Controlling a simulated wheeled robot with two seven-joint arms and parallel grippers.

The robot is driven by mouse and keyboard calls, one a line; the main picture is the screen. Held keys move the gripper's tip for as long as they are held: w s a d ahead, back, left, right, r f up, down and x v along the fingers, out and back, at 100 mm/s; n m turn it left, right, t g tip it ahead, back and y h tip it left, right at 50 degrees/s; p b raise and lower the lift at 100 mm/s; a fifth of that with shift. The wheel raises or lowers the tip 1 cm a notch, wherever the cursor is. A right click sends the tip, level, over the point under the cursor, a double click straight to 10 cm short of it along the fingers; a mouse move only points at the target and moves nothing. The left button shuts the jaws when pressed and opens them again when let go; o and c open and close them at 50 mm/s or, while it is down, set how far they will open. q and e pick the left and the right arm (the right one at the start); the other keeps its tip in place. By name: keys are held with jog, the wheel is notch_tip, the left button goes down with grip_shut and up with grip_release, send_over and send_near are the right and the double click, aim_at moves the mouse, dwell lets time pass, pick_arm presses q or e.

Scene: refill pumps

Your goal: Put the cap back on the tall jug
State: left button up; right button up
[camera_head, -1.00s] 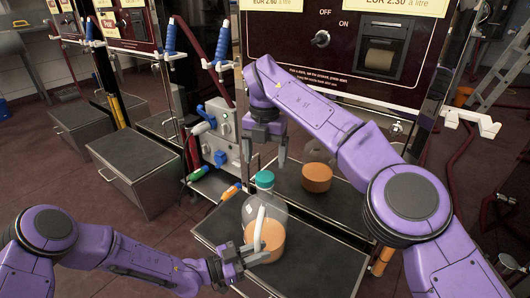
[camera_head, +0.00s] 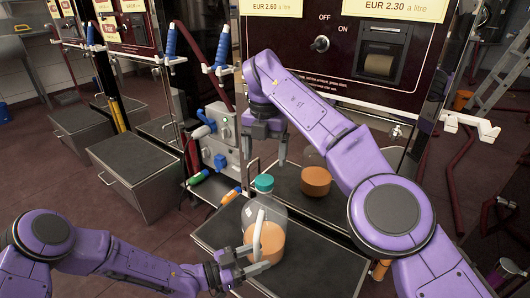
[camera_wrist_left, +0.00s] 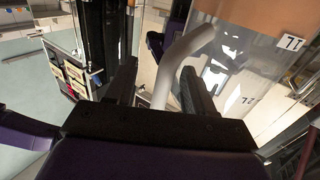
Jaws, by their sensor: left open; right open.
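The tall jug (camera_head: 272,240) is clear with orange liquid in its lower part. It stands upright on the dark front platform. The teal cap (camera_head: 264,183) sits on top of its neck; I cannot tell whether it is screwed tight. My left gripper (camera_head: 250,265) is open, with its fingers on either side of the jug's white handle (camera_head: 258,236). The handle (camera_wrist_left: 178,62) also shows between the fingers in the left wrist view (camera_wrist_left: 165,90). My right gripper (camera_head: 268,158) is open and empty, pointing down just above and behind the cap, apart from it.
A second jug with orange liquid (camera_head: 316,181) stands on the platform behind, partly hidden by my right arm. A panel with a blue knob (camera_head: 221,161) and green and orange nozzles (camera_head: 231,196) is left of the jug. The dispenser front (camera_head: 345,75) rises behind.

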pick_arm(q)
jog(key=p+v, duration=0.2)
jog(key=v, duration=0.8)
